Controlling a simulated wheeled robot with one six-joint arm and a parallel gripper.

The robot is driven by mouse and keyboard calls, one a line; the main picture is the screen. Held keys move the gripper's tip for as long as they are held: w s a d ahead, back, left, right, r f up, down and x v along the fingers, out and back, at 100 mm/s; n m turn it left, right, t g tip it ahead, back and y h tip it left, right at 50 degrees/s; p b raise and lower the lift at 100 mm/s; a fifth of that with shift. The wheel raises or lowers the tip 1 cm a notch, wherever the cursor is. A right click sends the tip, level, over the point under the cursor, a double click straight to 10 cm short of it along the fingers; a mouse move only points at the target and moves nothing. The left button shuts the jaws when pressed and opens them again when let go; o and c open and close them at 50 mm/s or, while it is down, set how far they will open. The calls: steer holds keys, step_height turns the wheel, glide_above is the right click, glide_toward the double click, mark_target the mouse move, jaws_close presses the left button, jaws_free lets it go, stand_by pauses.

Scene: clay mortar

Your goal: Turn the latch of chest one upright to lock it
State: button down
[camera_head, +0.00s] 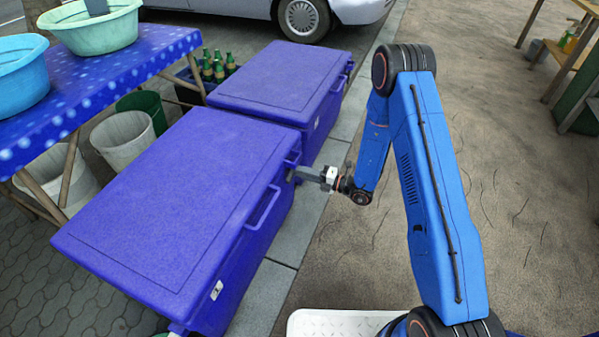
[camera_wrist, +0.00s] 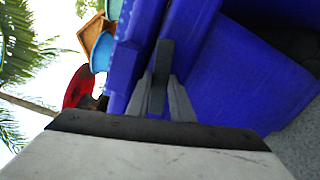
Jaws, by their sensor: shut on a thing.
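Two blue-purple chests stand side by side, a nearer chest (camera_head: 170,205) and a farther chest (camera_head: 285,80), both with lids down. No label shows which is chest one. My gripper (camera_head: 296,175) is at the far end of the nearer chest's right-hand side, by the lid edge. In the wrist view, my gripper (camera_wrist: 160,88) is shut on a dark grey latch (camera_wrist: 162,60), with a finger on each side of it. The wrist picture is rolled, and I cannot tell the latch's exact angle. A pale latch (camera_head: 216,290) shows at the nearer chest's near end.
A table with a blue cloth (camera_head: 150,50) holds basins at left. The paved ground right of the chests is clear apart from my arm.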

steer(key=n, duration=1.5)
steer(key=shift+n, duration=0.3)
stand_by(0.4)
steer(key=c, duration=1.6)
jaws_free()
steer(key=shift+o, duration=0.2)
steer(key=v, duration=1.7)
steer(key=shift+d, duration=0.2)
